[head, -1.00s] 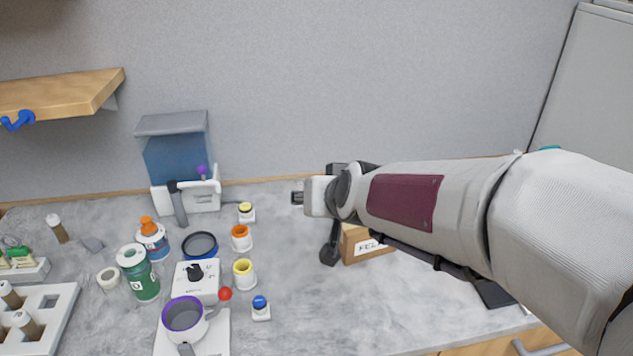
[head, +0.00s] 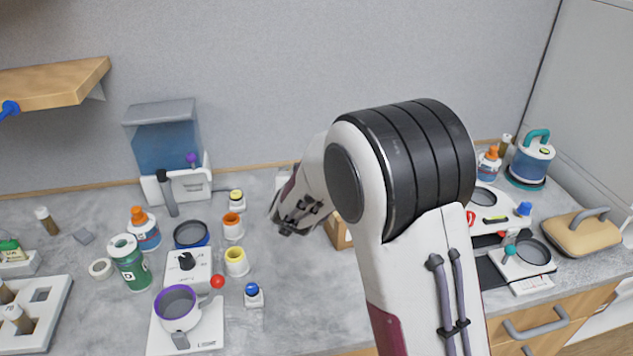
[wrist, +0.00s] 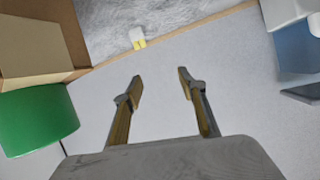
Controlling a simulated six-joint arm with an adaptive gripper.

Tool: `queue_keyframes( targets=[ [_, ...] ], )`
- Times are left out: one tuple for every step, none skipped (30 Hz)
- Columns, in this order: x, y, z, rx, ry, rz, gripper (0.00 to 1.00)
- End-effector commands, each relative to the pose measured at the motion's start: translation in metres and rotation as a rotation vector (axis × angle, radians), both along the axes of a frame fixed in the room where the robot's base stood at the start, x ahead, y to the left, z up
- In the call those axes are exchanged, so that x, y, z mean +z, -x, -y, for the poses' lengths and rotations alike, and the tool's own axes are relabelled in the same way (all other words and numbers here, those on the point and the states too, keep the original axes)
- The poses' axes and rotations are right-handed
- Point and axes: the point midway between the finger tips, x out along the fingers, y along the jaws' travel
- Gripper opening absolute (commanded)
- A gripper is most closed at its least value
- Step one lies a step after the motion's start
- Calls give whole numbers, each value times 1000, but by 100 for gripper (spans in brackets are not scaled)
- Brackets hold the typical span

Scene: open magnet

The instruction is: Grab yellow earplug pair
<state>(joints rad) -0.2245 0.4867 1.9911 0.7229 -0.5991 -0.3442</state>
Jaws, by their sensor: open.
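In the wrist view, a small yellow item (wrist: 140,44), which looks like the yellow earplug pair, lies at the back edge of the grey counter against a small white piece. It is too small to make out in detail. My gripper (wrist: 159,78) is open, its two fingers spread with nothing between them. The yellow item lies beyond the fingertips, a little toward the left finger's side, apart from both.
In the wrist view, a cardboard box (wrist: 35,45) and a green cylinder (wrist: 38,120) stand close on the left. A blue-and-white container (wrist: 295,45) is at upper right. In the head view, cups, bottles and a white scale-like device (head: 187,265) crowd the counter's left half.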

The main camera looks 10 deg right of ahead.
Motion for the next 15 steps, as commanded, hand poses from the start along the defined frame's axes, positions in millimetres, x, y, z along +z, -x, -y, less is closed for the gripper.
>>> queue_keyframes(
  targets=[
    [-11,-5,1,-16,13,4,41],
    [-15,-7,3,-28,22,10,41],
    [-21,-10,5,-43,34,17,41],
    [-26,-12,6,-55,41,21,41],
    [-29,-14,8,-66,49,26,41],
    [-35,-16,10,-80,62,32,41],
    [-39,-17,11,-90,69,37,41],
    [-43,-19,13,-99,78,40,41],
    [-47,-20,14,-110,88,45,41],
    [-50,-21,15,-118,95,48,41],
    [-52,-22,16,-125,100,51,41],
    [-56,-22,18,-134,107,55,41],
    [-58,-22,18,-139,113,56,41],
    [-59,-23,19,-144,118,58,41],
    [-61,-23,20,-149,121,61,41]
  ],
)
